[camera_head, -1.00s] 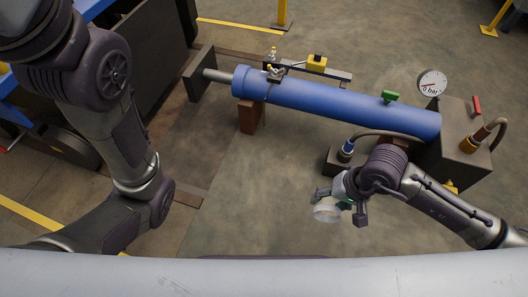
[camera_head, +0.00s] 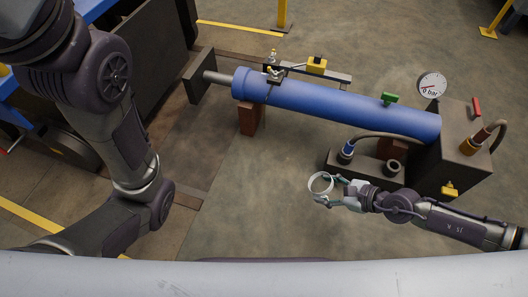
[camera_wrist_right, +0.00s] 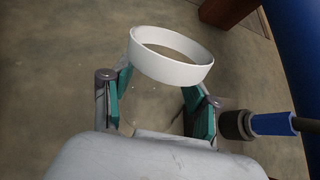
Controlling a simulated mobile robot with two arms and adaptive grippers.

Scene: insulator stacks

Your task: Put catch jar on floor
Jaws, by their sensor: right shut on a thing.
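The catch jar (camera_head: 321,192) shows as a pale ring-shaped rim at the tip of my right gripper (camera_head: 330,190), in front of the blue cylinder. In the right wrist view its thick white rim (camera_wrist_right: 172,70) is tilted, with floor visible through it; the body below looks clear and is hard to make out. My right gripper's teal-padded fingers (camera_wrist_right: 158,103) stand on either side of the jar, shut on it. The jar appears held above the concrete floor (camera_head: 260,225); its exact height cannot be told. My left arm is at the left, but its gripper is outside the view.
A long blue cylinder (camera_head: 330,105) rests on a brown support block (camera_head: 250,118). A dark block with a gauge (camera_head: 431,86) and hoses stands at its right end. A low block with ports (camera_head: 350,165) lies close behind the jar. Open floor lies left and in front of the jar.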

